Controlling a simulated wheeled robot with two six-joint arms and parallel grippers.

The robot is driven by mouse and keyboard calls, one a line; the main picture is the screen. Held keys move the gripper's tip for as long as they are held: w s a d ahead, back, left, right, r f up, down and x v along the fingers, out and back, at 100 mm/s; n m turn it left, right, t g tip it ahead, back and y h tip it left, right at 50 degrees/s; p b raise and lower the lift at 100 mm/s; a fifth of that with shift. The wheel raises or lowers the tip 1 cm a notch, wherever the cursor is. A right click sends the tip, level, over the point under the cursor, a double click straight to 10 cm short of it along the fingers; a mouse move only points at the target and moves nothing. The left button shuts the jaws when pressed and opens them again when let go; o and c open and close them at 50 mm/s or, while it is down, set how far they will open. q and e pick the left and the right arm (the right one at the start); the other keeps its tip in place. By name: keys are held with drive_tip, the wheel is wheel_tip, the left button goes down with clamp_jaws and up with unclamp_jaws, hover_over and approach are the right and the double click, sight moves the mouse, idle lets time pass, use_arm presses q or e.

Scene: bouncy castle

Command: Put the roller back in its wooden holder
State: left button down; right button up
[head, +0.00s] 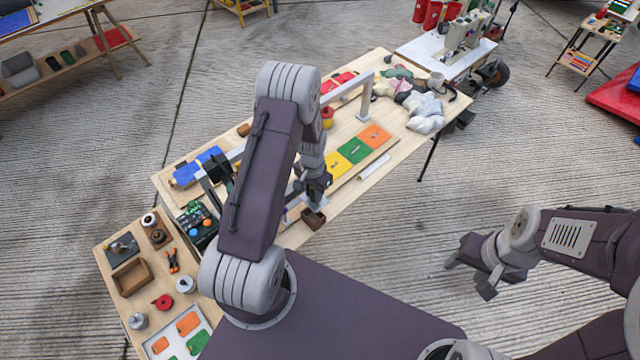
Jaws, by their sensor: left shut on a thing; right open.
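My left gripper (313,196) is over the front edge of the long wooden table, pointing down. It is shut on the roller, which is mostly hidden by the gripper; a small grey part shows just under the fingers. The small brown wooden holder (314,220) stands on the table's front edge directly below it. I cannot tell whether the roller touches the holder or is inside it. My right gripper (468,279) is open and empty over the concrete floor at the right, well away from the table.
The long table (345,203) carries yellow, green and orange panels (354,150), a grey frame (364,104), a blue item (198,166) and a cloth pile (424,108). A side table (112,262) with small tools stands at the left.

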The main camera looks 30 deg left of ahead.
sight(312, 202)
use_arm(q)
drive_tip(key=shift+a+r, duration=0.1)
drive_tip(key=shift+r, duration=0.35)
drive_tip(key=shift+w+a+f, duration=0.2)
drive_tip(key=shift+a+f, duration=0.3)
drive_tip(key=f+b, duration=0.3)
drive_tip(key=f, duration=0.1)
drive_tip(key=shift+d+b, duration=0.2)
drive_tip(key=shift+b, duration=0.2)
drive_tip(key=shift+a, duration=0.2)
drive_tip(key=shift+f, duration=0.1)
use_arm(e)
drive_tip(key=f, duration=0.2)
drive_tip(key=a+f, duration=0.1)
drive_tip(key=shift+w+f, duration=0.1)
drive_tip(key=shift+w, duration=0.15)
use_arm(q)
drive_tip(key=shift+d+f, duration=0.15)
drive_tip(key=shift+d, duration=0.05)
use_arm(e)
drive_tip(key=shift+s+d+f, duration=0.1)
drive_tip(key=shift+d+f, duration=0.05)
use_arm(q)
drive_tip(key=shift+f, duration=0.15)
use_arm(e)
drive_tip(key=shift+f, duration=0.1)
